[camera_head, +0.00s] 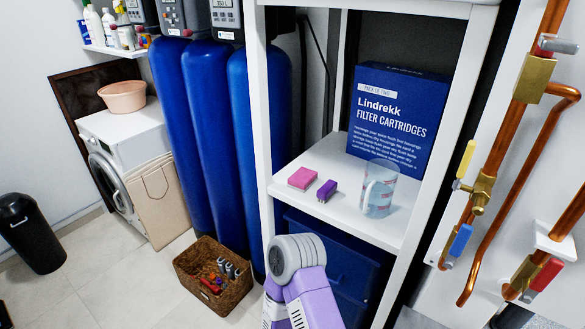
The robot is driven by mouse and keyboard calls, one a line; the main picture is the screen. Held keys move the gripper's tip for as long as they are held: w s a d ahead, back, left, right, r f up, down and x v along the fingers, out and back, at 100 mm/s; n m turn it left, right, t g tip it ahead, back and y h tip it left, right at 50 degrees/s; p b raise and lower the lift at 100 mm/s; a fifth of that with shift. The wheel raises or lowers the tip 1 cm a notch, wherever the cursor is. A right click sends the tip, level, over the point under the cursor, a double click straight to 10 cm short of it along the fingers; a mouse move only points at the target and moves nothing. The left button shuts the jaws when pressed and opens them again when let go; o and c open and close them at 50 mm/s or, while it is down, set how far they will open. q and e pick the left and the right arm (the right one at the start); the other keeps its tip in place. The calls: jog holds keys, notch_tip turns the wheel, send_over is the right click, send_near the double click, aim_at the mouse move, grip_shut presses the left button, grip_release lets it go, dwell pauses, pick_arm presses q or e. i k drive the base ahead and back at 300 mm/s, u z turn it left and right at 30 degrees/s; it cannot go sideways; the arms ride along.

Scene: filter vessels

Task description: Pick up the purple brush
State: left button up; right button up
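The purple brush (327,190) is a small block-like piece lying on the white shelf (294,212). It sits just right of a pink sponge-like block (302,178) and left of a clear measuring jug (379,190), touching neither. A purple and grey link of my own arm rises at the bottom middle, in front of and below the shelf edge. Neither gripper shows in this view, so I cannot see their fingers.
A blue filter cartridge box (398,112) stands at the back of the shelf. White uprights flank the shelf, with a blue bin (335,250) below. Copper pipes and valves (480,190) are at right. A wicker basket (214,277) stands on the floor at left.

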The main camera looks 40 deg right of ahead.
aim_at(324, 194)
jog(key=i, duration=1.4)
jog(key=z, duration=3.55)
